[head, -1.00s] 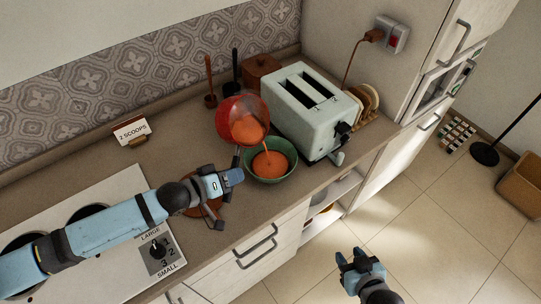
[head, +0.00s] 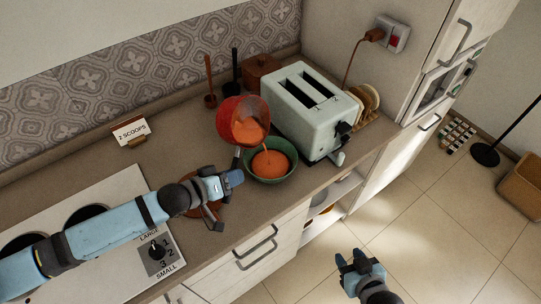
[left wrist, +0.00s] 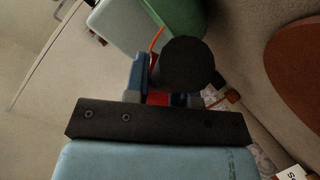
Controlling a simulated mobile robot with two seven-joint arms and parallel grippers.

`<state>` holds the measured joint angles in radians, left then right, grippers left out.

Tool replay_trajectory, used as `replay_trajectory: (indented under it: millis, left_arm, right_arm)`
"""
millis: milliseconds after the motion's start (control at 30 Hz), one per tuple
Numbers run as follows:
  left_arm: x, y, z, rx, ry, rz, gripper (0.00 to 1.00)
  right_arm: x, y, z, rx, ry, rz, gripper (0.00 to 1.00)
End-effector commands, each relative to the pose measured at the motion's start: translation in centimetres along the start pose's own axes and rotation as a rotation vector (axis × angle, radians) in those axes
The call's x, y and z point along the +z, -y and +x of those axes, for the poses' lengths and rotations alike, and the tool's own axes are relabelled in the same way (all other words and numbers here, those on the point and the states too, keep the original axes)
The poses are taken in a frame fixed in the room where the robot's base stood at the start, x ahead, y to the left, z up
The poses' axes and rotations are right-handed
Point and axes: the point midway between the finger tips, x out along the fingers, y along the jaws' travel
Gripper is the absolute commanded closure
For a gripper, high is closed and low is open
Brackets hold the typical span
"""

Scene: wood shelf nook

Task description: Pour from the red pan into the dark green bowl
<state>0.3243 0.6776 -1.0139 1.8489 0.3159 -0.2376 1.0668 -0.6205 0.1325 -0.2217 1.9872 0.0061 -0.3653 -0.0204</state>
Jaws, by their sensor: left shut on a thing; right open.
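The red pan (head: 229,117) is tilted over the dark green bowl (head: 290,171) in the head view, its open side facing the bowl. Orange liquid (head: 248,130) is in the pan, and a thin stream runs down into the bowl, which holds a pool of the same orange (head: 268,163). My left gripper (head: 236,178) is shut on the pan's handle, left of the bowl. In the left wrist view the green bowl (left wrist: 183,15) and the orange stream (left wrist: 157,40) show past the gripper. My right gripper (head: 354,258) is open and empty over the floor in front of the counter.
A pale green toaster (head: 310,110) stands right behind the bowl, close to it. A brown round board (head: 200,196) lies under my left gripper. A stove (head: 110,192) is at left, with a "2 SCOOPS" sign (head: 131,130) behind it. Utensils (head: 209,82) stand at the back.

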Motion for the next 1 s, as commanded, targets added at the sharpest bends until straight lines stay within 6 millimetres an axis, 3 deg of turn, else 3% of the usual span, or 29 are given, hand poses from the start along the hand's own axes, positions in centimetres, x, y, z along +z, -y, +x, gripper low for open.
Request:
replay_trajectory:
  millis: [1000]
  left_arm:
    - [-0.14, -0.03, 0.01, -0.036, -0.006, 0.085, 1.0]
  right_arm:
    - [0.4, 0.07, 0.29, -0.002, 0.001, 0.0, 0.57]
